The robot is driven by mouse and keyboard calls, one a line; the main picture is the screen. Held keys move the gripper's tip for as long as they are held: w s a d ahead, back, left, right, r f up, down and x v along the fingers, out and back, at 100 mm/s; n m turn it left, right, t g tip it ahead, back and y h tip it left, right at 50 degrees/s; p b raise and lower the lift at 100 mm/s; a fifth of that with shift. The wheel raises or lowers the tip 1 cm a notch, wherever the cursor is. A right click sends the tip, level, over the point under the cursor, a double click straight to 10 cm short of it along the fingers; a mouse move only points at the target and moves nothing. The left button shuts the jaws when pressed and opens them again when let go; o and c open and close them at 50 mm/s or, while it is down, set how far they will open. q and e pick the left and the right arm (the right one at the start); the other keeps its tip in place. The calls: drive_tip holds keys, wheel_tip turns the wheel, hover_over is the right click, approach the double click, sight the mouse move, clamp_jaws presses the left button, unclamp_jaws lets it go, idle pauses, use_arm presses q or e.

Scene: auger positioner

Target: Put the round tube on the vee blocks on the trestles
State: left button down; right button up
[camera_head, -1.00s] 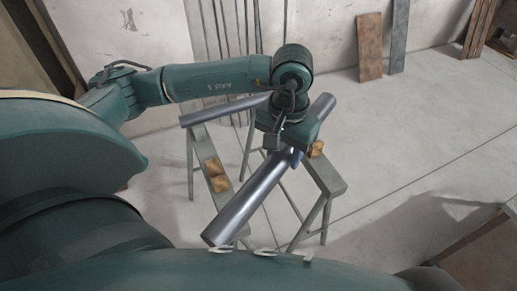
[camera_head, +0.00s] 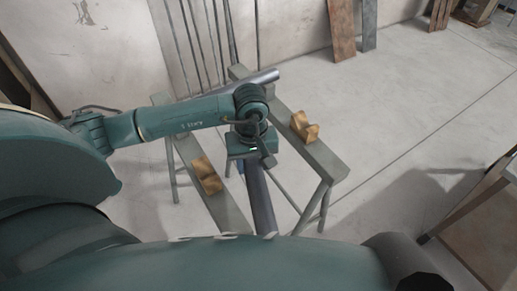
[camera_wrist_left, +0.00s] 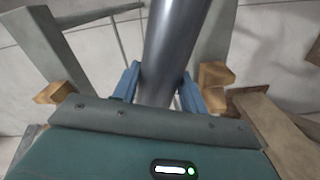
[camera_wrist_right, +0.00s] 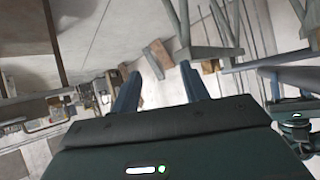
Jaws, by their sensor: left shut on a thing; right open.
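The round tube (camera_head: 262,200) is grey metal. My left gripper (camera_head: 256,158) is shut around it, with a blue finger on each side in the left wrist view (camera_wrist_left: 165,85). The tube lies between the two trestles in the head view; its far part is hidden by the gripper. One wooden vee block (camera_head: 207,175) sits on the left trestle (camera_head: 228,212), another vee block (camera_head: 303,127) on the right trestle (camera_head: 325,160). Both blocks look empty. My right gripper (camera_wrist_right: 160,75) is open and empty in its wrist view; the head view does not show it.
Another grey tube (camera_head: 266,77) lies near the trestles' far ends, partly behind my left arm. Boards (camera_head: 342,30) lean on the back wall. A wooden-topped table (camera_head: 485,235) stands at the lower right. The floor right of the trestles is clear.

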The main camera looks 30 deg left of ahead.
use_arm(q)
drive_tip(key=w+n, duration=0.1)
drive_tip(key=n, duration=0.2)
drive_tip(key=w+a+r+n+b, duration=0.1)
drive_tip(key=w+n, duration=0.1)
drive_tip(key=n, duration=0.1)
drive_tip(key=w+r+n+b, duration=0.1)
drive_tip(key=w+n, duration=0.1)
drive_tip(key=shift+w+a+r+n, duration=0.15)
drive_tip(key=shift+a+n, duration=0.2)
drive_tip(key=shift+n, duration=0.05)
drive_tip(key=w+a+r+n+b, duration=0.25)
drive_tip(key=w+r+n, duration=0.2)
drive_tip(key=n, duration=0.85)
wheel_tip(320, 180, down, 10)
drive_tip(key=shift+w+d, duration=0.3)
drive_tip(key=shift+w, duration=0.15)
use_arm(e)
drive_tip(key=shift+w+a+f+y, duration=0.3)
drive_tip(key=shift+a+f, duration=0.3)
drive_tip(key=shift+f, duration=0.1)
use_arm(q)
drive_tip(key=shift+f, duration=0.15)
drive_tip(key=c, duration=0.8)
unclamp_jaws()
drive_tip(key=shift+s+f, duration=0.1)
use_arm(e)
drive_tip(key=shift+t, duration=0.3)
